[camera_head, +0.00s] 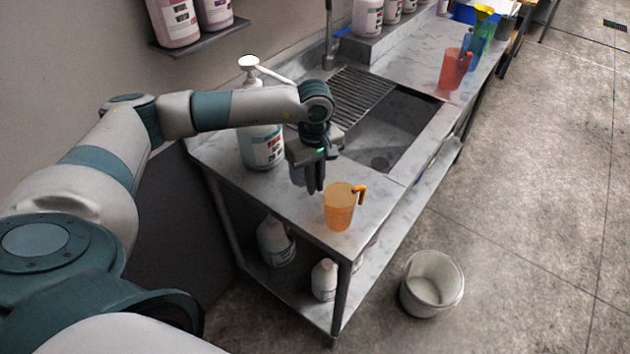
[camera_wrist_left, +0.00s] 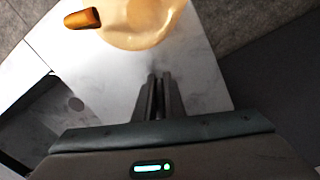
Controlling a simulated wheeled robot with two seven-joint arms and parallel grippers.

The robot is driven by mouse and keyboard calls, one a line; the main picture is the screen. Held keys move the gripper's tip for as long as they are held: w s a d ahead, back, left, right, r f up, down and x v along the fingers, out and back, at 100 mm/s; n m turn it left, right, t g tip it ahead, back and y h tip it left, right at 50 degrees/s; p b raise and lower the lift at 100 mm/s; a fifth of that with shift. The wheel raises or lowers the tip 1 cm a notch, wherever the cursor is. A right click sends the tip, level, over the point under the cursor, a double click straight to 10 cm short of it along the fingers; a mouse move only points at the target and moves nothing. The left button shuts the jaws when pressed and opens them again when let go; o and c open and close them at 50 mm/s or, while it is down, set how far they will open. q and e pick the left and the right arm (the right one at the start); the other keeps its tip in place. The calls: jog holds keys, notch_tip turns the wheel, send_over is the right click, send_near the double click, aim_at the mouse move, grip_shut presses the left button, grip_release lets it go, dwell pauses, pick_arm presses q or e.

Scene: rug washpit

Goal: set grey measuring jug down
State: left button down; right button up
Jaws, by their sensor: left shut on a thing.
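My left gripper (camera_head: 316,190) points down over the near end of the steel counter, just behind and left of an orange measuring jug (camera_head: 339,208). Its fingers are close together and also show in the left wrist view (camera_wrist_left: 157,88). The wrist view shows no clear jug between the fingers. The orange jug also shows beyond the fingertips there (camera_wrist_left: 138,22). My right gripper is out of view.
A large white pump bottle (camera_head: 262,148) stands left of the gripper. The sink (camera_head: 385,140) lies behind, with a red jug (camera_head: 454,70) and green and blue jugs farther back. A white bucket (camera_head: 432,284) is on the floor. The counter's front corner is close.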

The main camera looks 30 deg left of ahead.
pick_arm(q)
jog(key=shift+f, duration=0.15)
jog(key=c, duration=1.8)
grip_release()
jog(key=shift+c, duration=0.2)
jog(key=shift+r, duration=0.5)
notch_tip(320, 180, up, 10)
jog(key=b, duration=0.3)
jog(key=shift+r, duration=0.1)
jog(key=shift+r+b, duration=0.3)
jog(key=shift+r, duration=0.3)
